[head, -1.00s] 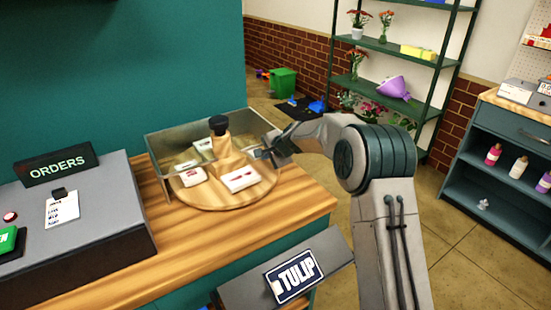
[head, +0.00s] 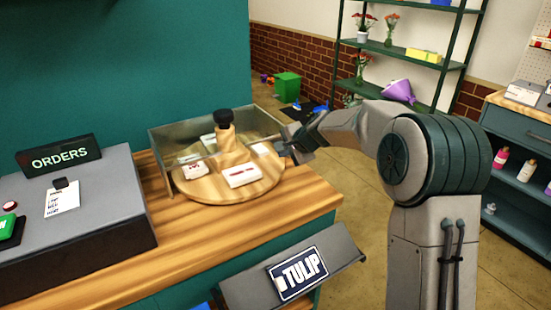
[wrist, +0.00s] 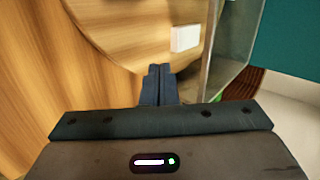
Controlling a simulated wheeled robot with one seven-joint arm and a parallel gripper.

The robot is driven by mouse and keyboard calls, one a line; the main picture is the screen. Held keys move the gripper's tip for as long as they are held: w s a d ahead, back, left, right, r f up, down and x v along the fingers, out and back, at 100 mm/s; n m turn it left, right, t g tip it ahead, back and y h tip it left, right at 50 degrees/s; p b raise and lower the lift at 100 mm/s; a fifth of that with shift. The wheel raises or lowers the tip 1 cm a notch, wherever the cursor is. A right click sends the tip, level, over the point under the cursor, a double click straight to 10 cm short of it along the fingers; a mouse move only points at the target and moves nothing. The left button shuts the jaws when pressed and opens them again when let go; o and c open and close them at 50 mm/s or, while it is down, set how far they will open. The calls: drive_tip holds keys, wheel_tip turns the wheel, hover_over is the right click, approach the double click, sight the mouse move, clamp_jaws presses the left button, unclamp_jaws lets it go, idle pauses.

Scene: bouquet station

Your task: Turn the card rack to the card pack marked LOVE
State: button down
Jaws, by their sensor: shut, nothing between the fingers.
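The card rack (head: 205,190) is a round wooden turntable on the counter, with a central post and black knob (head: 224,117). A white card pack with a dark red mark (head: 242,175) lies at its front. Another with a small red mark (head: 194,168) lies at the left. Packs also show at the back left (head: 207,141) and right (head: 262,148). I cannot read LOVE on any of them. My gripper (head: 285,152) is shut and empty at the rack's right edge. In the wrist view its fingers (wrist: 158,84) are together beside the rim, near a white pack (wrist: 186,38).
A clear guard (head: 177,152) stands around the rack's back and sides; its panel (wrist: 228,50) is close right of my fingers in the wrist view. An ORDERS sign (head: 60,158) and grey console stand left. A TULIP sign (head: 298,273) is at the counter's front. Floor is open to the right.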

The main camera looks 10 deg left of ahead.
sight(269, 154)
drive_tip(key=shift+s+d+r+m+p, duration=0.55)
drive_tip(key=shift+s+d+r, duration=0.9)
drive_tip(key=shift+s, duration=0.3)
drive_tip(key=shift+t+h, duration=0.3)
drive_tip(key=p+x, duration=0.1)
drive_tip(key=x, duration=0.8)
drive_tip(key=shift+w+a+f, duration=0.1)
drive_tip(key=shift+w+f, duration=0.05)
drive_tip(key=shift+f, duration=0.1)
drive_tip(key=w+a+p, duration=0.2)
drive_tip(key=shift+w+f, duration=0.1)
drive_tip(key=shift+w, duration=0.15)
drive_tip(key=shift+w+a+f, duration=0.1)
drive_tip(key=shift+w+a, duration=0.25)
drive_tip(key=shift+w, duration=0.15)
drive_tip(key=shift+w, duration=0.1)
